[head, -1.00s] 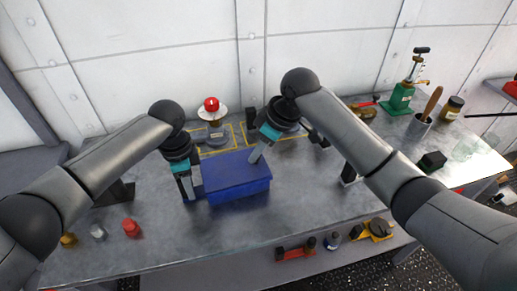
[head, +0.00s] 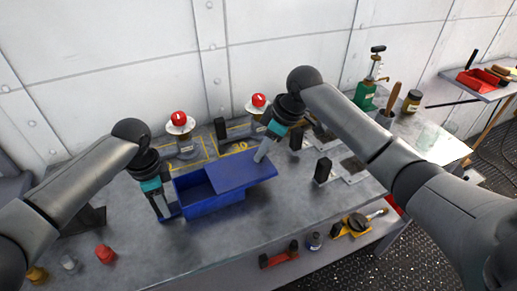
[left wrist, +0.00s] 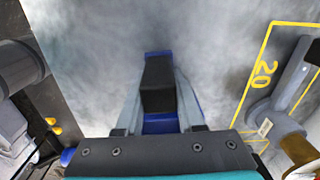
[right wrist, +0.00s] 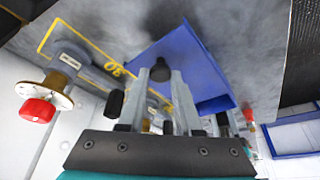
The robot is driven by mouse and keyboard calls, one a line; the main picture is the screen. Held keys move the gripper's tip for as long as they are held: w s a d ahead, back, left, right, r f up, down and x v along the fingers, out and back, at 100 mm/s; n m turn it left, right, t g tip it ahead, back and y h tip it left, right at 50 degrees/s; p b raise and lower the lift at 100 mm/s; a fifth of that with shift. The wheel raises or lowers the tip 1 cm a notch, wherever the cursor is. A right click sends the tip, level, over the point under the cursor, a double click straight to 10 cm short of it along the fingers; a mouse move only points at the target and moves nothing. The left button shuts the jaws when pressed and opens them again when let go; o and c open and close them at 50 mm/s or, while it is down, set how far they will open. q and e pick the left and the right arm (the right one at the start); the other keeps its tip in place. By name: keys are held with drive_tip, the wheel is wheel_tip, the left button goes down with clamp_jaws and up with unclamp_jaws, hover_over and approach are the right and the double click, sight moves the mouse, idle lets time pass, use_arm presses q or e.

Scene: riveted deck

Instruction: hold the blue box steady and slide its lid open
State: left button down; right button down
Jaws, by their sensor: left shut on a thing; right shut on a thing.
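The blue box (head: 213,203) stands on the grey metal bench, its left part uncovered so its dark interior shows. Its blue lid (head: 240,172) is shifted right and overhangs the box's right end; it also shows in the right wrist view (right wrist: 195,65). My left gripper (head: 166,213) is at the box's left end, shut on its dark grip (left wrist: 158,85), with blue showing around it in the left wrist view. My right gripper (head: 262,157) is above the lid, shut on the lid's small dark knob (right wrist: 159,72). The fingers partly hide both grips.
Two red-topped fixtures (head: 180,122) (head: 258,102) stand behind the box near yellow floor-style markings. A black block (head: 323,170) stands to the right. Red, grey and yellow caps (head: 105,254) sit at the front left. The bench before the box is clear.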

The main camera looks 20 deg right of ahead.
use_arm(q)
drive_tip(key=shift+a, duration=0.1)
use_arm(e)
drive_tip(key=c, duration=0.6)
unclamp_jaws()
drive_tip(key=v, duration=1.2)
use_arm(q)
drive_tip(key=shift+c, duration=2.2)
unclamp_jaws()
